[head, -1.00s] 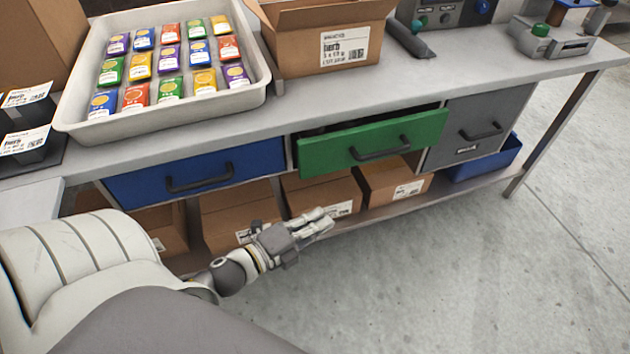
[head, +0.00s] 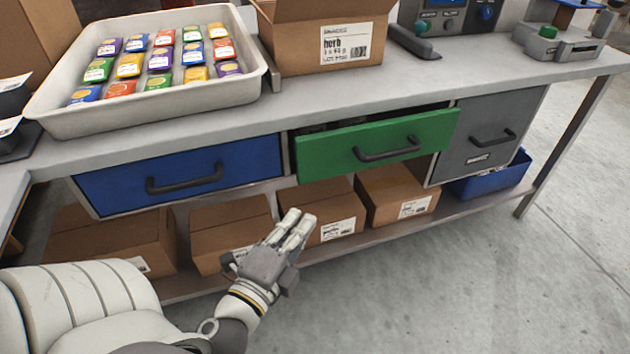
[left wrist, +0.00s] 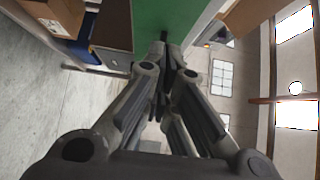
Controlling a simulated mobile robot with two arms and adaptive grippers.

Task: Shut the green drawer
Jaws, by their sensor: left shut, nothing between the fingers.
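The green drawer (head: 330,150) is in the middle of the bench front in the head view. It stands partly open, with a dark gap behind its top edge, and has a black bar handle (head: 387,149). My left gripper (head: 297,224) is shut and empty, below and in front of the drawer's left part, with its fingers toward the bench. It does not appear to touch the drawer in the head view. In the left wrist view, the green drawer front (left wrist: 163,20) lies beyond the shut fingertips (left wrist: 165,60). My right gripper is not in view.
A blue drawer (head: 130,190) is left of the green one, a grey drawer (head: 480,140) right of it; both look shut. Cardboard boxes (head: 235,215) and a blue bin (head: 490,183) stand on the lower shelf. A tray of packets (head: 150,118) and an open box (head: 300,55) are on top.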

